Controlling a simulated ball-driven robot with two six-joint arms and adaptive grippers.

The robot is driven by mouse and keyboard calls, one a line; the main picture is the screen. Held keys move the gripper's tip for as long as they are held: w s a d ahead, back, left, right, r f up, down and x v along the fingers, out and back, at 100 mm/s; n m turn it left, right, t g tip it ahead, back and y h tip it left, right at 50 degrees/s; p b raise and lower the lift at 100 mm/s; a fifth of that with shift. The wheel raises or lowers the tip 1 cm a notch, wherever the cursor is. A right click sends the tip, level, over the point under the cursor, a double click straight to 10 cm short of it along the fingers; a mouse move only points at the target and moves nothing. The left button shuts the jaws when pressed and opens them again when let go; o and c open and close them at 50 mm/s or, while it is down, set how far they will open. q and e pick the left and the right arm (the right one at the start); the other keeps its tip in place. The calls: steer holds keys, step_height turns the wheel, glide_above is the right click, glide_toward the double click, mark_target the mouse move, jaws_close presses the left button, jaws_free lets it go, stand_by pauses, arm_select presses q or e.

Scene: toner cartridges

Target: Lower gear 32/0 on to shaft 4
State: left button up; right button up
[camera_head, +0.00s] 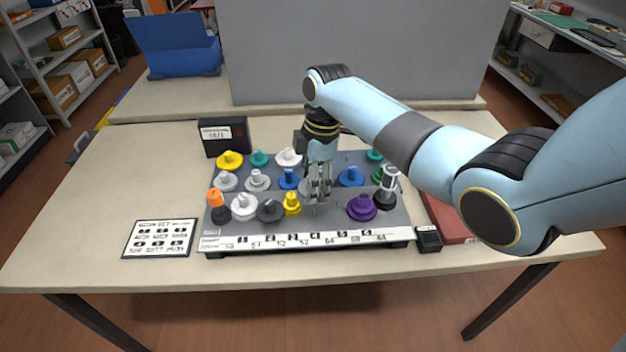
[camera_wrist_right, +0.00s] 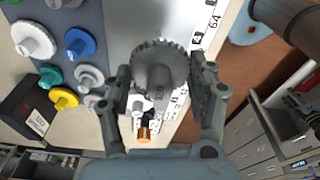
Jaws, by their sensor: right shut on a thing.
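My right gripper (camera_head: 318,196) points down over the middle of the grey gear board (camera_head: 331,220). In the right wrist view its two fingers (camera_wrist_right: 163,98) are shut on a dark grey toothed gear (camera_wrist_right: 160,62) with a hub. The gear's marking cannot be read. In the head view the fingers largely hide the gear, and whatever lies straight below it is hidden. I cannot tell which shaft it is over or how large the gap is. My left gripper is not in view.
Close beside stand a yellow gear (camera_head: 292,204), a dark grey gear (camera_head: 270,210), a purple gear (camera_head: 362,207) and a blue gear (camera_head: 351,177). A black box (camera_head: 225,137) stands behind left.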

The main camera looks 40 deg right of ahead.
steer(key=shift+f, duration=0.55)
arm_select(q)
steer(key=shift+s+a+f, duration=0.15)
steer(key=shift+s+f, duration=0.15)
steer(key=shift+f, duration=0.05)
arm_select(e)
steer(key=shift+r, duration=0.2)
arm_select(q)
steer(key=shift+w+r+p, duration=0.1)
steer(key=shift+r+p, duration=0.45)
steer(key=shift+p, duration=0.05)
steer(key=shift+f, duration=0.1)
arm_select(e)
steer(key=shift+f+b, duration=1.3)
steer(key=shift+f, duration=0.65)
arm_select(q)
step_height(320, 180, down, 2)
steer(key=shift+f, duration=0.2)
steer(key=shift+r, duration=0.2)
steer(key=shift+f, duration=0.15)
arm_select(e)
steer(key=shift+f, duration=0.35)
arm_select(q)
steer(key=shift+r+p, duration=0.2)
steer(key=shift+p, duration=0.1)
